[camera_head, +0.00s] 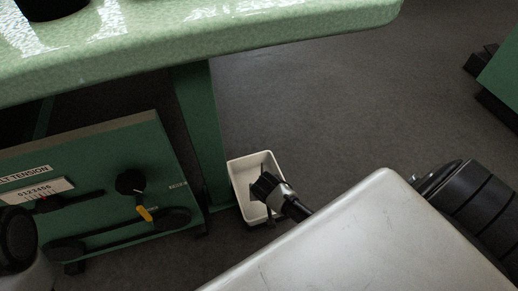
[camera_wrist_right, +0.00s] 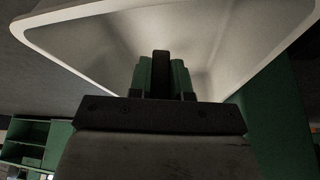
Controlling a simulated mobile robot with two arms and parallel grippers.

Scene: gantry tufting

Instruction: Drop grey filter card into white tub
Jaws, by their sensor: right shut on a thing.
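The white tub (camera_head: 237,182) stands on the floor beside a green leg, a little right of it. My right gripper (camera_head: 262,188) is over the tub's opening, pointing down, and covers part of its inside. In the right wrist view the tub's pale wall (camera_wrist_right: 95,40) and rim spread in front of the fingers (camera_wrist_right: 161,75). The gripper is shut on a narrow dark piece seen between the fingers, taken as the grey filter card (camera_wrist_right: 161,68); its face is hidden. My left gripper is out of view.
A green control panel (camera_head: 110,190) with a knob and yellow lever stands left of the tub. Open dark floor (camera_head: 330,100) lies to the right.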

